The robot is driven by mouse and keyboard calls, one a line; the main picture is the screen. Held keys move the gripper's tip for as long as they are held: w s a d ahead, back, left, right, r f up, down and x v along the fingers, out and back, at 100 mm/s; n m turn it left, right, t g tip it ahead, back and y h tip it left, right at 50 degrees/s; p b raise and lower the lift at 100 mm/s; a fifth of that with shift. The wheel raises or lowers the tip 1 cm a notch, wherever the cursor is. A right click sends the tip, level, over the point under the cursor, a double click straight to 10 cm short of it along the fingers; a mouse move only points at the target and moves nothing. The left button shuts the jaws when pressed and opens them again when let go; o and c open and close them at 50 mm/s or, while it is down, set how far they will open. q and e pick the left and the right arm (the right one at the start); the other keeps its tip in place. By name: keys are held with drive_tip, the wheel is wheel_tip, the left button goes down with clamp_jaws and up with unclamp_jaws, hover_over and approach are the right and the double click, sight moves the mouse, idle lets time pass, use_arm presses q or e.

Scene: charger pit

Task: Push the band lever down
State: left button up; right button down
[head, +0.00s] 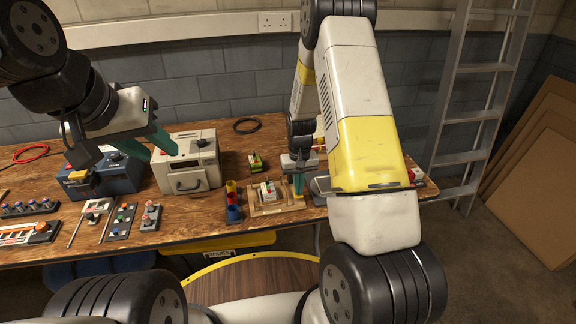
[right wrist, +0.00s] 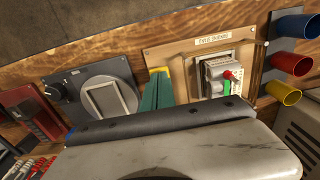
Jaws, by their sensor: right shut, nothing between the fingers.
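No part is clearly readable as the band lever. A tan board (head: 256,211) on the bench carries a small pale device (head: 268,191) with a red knob; in the right wrist view the board (right wrist: 188,62) has an upside-down label and the device (right wrist: 222,78) shows red and green parts. My right gripper (head: 299,193) is shut and empty, pointing down beside the board's right end; its teal fingers (right wrist: 158,88) overlap the board's edge next to a yellow strip. My left gripper (head: 162,154) is open and empty, in front of the cream box.
The cream box (head: 187,160) and a blue box (head: 118,172) stand at the left. Coloured cups (head: 233,200) stand left of the board. A grey panel (right wrist: 97,95) with a knob and square frame lies on its other side. Bare bench lies around the black cable coil (head: 247,126).

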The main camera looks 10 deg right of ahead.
idle(0.4)
wheel_tip(320, 180, up, 8)
drive_tip(key=shift+f, duration=0.25)
idle(0.6)
idle(0.4)
drive_tip(key=s+r+t+y, duration=0.1)
drive_tip(key=s+r, duration=0.2)
drive_tip(key=r, duration=0.4)
drive_tip(key=s+a+r+t, duration=0.1)
drive_tip(key=s+r, duration=0.2)
drive_tip(key=r, duration=0.3)
drive_tip(key=s+r+t+y, duration=0.1)
drive_tip(key=s+r, duration=0.2)
drive_tip(key=r, duration=0.4)
drive_tip(key=s+r+t, duration=0.1)
drive_tip(key=s+r, duration=0.3)
drive_tip(key=s, duration=0.3)
drive_tip(key=s+a+r+t, duration=0.1)
drive_tip(key=s+r, duration=0.3)
drive_tip(key=s, duration=0.4)
drive_tip(key=shift+s+r+t, duration=0.15)
drive_tip(key=shift+r+t, duration=0.2)
drive_tip(key=shift+t, duration=0.25)
